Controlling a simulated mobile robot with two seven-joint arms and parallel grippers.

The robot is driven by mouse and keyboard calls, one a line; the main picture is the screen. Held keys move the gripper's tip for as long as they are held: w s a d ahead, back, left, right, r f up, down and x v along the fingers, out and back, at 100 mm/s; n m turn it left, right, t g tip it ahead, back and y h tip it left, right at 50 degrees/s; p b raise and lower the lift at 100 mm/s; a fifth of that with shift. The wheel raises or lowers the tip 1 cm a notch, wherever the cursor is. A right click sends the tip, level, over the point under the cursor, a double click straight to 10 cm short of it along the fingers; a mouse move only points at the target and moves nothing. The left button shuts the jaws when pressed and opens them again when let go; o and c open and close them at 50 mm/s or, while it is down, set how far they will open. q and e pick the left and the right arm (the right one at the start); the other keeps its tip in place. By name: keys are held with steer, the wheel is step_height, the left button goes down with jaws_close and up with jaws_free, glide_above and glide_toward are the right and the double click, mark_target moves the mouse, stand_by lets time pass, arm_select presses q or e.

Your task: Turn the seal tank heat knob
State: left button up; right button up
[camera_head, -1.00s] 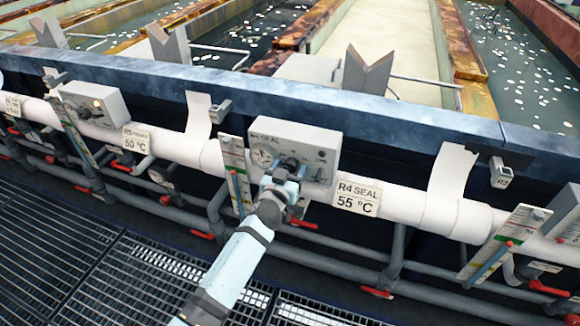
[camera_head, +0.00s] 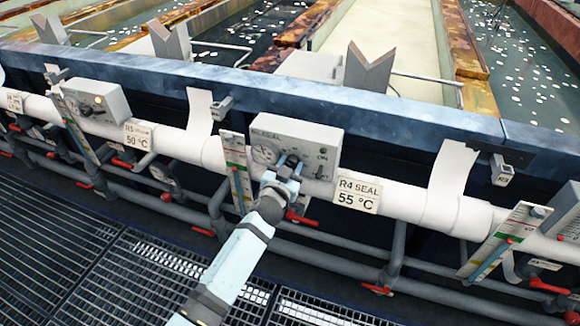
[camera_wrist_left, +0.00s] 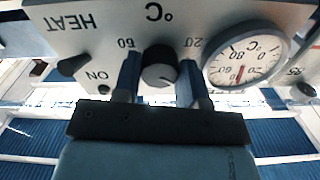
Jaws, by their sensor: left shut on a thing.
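The seal tank control box (camera_head: 318,135) is a grey box on the white pipe, above the "R4 SEAL 55 °C" label (camera_head: 357,194). My left gripper (camera_head: 288,165) is at its front face. In the left wrist view the round dark knob (camera_wrist_left: 158,70) with a pale pointer sits between my two fingers (camera_wrist_left: 157,82), under a °C scale marked 20 and 60. The gripper is shut on this knob. The picture there is upside down. A dark toggle (camera_wrist_left: 73,65) beside "HEAT" and "ON" is left of the fingers. In the head view my gripper mostly hides the knob.
A round temperature gauge (camera_wrist_left: 243,58) is close beside the right finger in the wrist view. Red valve handles (camera_head: 300,217) and grey pipes run below the box. A level strip (camera_head: 235,165) stands left of it. The tank rim (camera_head: 400,113) is behind, the grating (camera_head: 80,270) in front.

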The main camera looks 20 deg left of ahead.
arm_select(q)
steer(key=m, duration=0.4)
steer(key=shift+m, duration=0.3)
steer(key=m, duration=0.2)
steer(key=shift+a+r+m, duration=0.1)
steer(key=shift+m, duration=0.3)
steer(key=m, duration=0.3)
steer(key=shift+m, duration=0.3)
steer(key=m, duration=0.3)
steer(key=shift+r+m+p, duration=0.1)
steer(key=shift+m+p, duration=0.2)
steer(key=m, duration=0.2)
steer(key=shift+r+m, duration=0.1)
steer(key=shift+m, duration=0.3)
steer(key=m+p, duration=0.1)
steer(key=m, duration=0.2)
steer(key=shift+m, duration=0.3)
steer(key=m+p, duration=0.2)
steer(key=m, duration=0.3)
steer(key=shift+w+r+m, duration=0.1)
steer(key=shift+m, duration=0.2)
steer(key=shift+m+p, duration=0.4)
steer(key=shift+m, duration=0.4)
arm_select(e)
steer(key=shift+s+d+r, duration=0.15)
steer(key=shift+s+r, duration=0.05)
steer(key=shift+r, duration=0.55)
steer(key=shift+s+d+r, duration=0.1)
steer(key=shift+s+r, duration=0.05)
steer(key=shift+r, duration=0.6)
